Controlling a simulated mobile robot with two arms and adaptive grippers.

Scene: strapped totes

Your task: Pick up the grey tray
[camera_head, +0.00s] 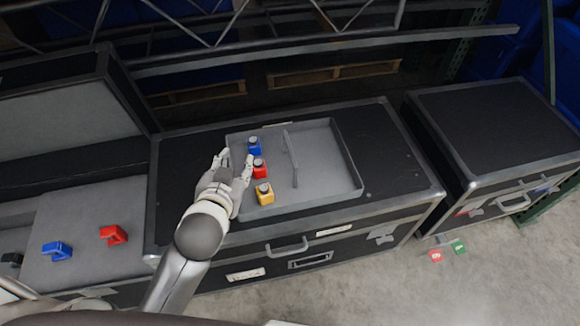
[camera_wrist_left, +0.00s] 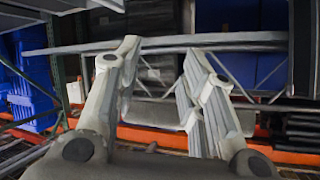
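The grey tray (camera_head: 330,195) lies flat on top of a black case. An upright divider (camera_head: 290,160) splits it into two parts. A blue bottle (camera_head: 254,147), a red bottle (camera_head: 260,169) and a yellow bottle (camera_head: 264,193) stand in its left part. The right part is empty. My left gripper (camera_head: 235,162) is at the tray's left side, close to the bottles, and hides part of that rim. Its fingers are spread, with nothing between them in the left wrist view (camera_wrist_left: 158,62). I cannot tell whether it touches the tray. My right gripper is not in view.
The black case (camera_head: 385,155) has free room right of the tray. A second case (camera_head: 490,125) stands at the right. An open case at the left holds blue (camera_head: 57,250) and red (camera_head: 113,235) items. Metal racking with pallets (camera_head: 335,74) is behind.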

